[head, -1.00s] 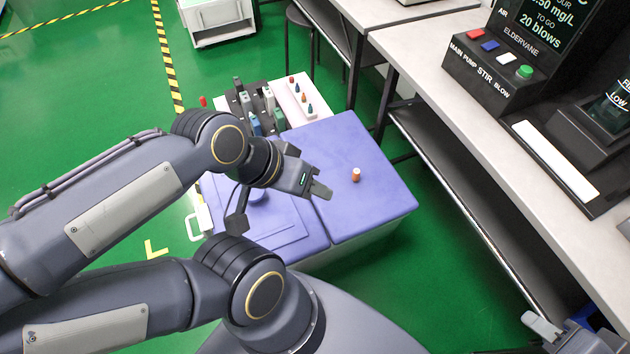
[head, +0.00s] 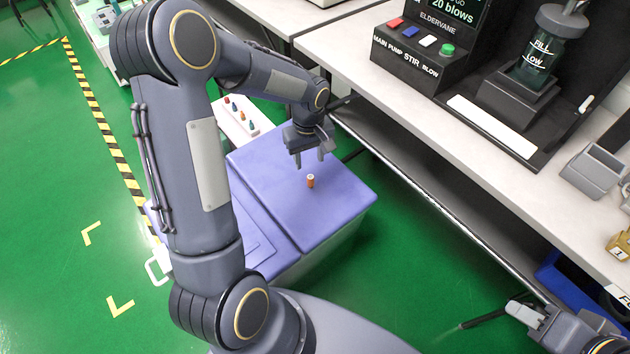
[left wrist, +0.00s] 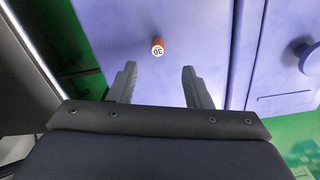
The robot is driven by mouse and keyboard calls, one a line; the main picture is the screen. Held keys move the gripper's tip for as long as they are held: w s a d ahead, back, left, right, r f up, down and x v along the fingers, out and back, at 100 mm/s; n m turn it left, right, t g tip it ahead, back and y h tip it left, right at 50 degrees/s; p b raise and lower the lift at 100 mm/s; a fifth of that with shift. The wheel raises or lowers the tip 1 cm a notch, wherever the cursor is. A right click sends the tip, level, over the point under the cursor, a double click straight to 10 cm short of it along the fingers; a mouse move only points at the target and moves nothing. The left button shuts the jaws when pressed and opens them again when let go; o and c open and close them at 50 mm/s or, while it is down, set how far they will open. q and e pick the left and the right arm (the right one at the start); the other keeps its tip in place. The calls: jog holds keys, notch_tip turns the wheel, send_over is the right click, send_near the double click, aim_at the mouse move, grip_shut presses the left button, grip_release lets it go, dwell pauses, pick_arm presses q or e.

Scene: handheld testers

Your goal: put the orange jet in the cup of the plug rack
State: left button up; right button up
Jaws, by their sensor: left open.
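The orange jet (head: 310,181), a small orange cylinder with a pale top, stands upright on the purple lid. It also shows in the left wrist view (left wrist: 158,48), its top marked 30. My left gripper (head: 309,161) is open and empty, pointing down above the jet. In the left wrist view, the jet lies beyond and between the two fingertips (left wrist: 159,68), apart from them. My right gripper (head: 523,316) is at the lower right edge; its jaw opening is unclear. A grey open-topped holder (head: 592,174) is on the bench; I cannot tell whether it is the plug rack's cup.
The purple cart top (head: 265,180) is clear around the jet. A pale strip with several small coloured pieces (head: 240,118) lies behind, partly hidden by my left arm. The bench (head: 420,125) carries a black button console (head: 425,60) and a dark bottle stand (head: 515,95).

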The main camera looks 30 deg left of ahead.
aim_at(310, 176)
pick_arm(q)
jog(key=f+b, duration=0.1)
jog(key=f, duration=0.4)
jog(key=f+b, duration=0.1)
jog(key=f, duration=0.2)
jog(key=shift+w+f+b, duration=0.15)
jog(key=shift+w+b, duration=0.15)
grip_shut()
jog(key=shift+a, duration=0.1)
jog(key=shift+r, duration=0.2)
